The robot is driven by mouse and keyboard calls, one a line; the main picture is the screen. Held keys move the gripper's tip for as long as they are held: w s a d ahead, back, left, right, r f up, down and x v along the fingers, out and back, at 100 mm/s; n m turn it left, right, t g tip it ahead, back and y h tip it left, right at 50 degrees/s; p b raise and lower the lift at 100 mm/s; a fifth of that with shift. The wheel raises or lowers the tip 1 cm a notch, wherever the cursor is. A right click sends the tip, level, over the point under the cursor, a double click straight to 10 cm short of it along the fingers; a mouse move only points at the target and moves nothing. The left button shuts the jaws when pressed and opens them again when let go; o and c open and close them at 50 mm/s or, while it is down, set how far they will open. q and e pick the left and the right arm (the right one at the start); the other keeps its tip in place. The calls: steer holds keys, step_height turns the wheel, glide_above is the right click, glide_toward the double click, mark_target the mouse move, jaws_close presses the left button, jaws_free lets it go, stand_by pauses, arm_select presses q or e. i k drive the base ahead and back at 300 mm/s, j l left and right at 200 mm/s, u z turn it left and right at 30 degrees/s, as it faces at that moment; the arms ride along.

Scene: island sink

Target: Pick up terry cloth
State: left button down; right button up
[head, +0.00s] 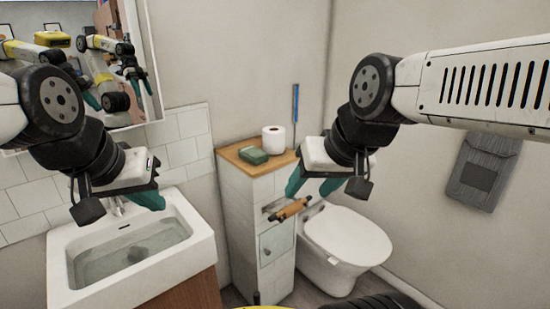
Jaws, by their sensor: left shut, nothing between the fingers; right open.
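A small green folded block (253,156), which looks like the terry cloth, lies on the wooden top of the narrow tiled cabinet. My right gripper (310,187) is open and empty, with teal fingers pointing down. In the picture it is just right of and below the cloth, in front of the cabinet's right side, and apart from the cloth. My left gripper (150,199) is shut and empty over the back of the sink, well left of the cloth.
A white paper roll (274,139) stands beside the cloth on the cabinet top (233,151). A brown roll holder (290,209) sticks out from the cabinet. A toilet (345,238) stands at right, a sink (190,219) at left. A grey pouch (484,168) hangs on the right wall.

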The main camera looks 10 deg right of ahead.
mark_target(252, 155)
steer(key=z, duration=0.15)
steer(key=i+l+u, duration=0.3)
steer(key=l, duration=0.3)
steer(key=i+l+u, duration=0.3)
steer(key=l, duration=0.35)
steer(key=i, duration=0.05)
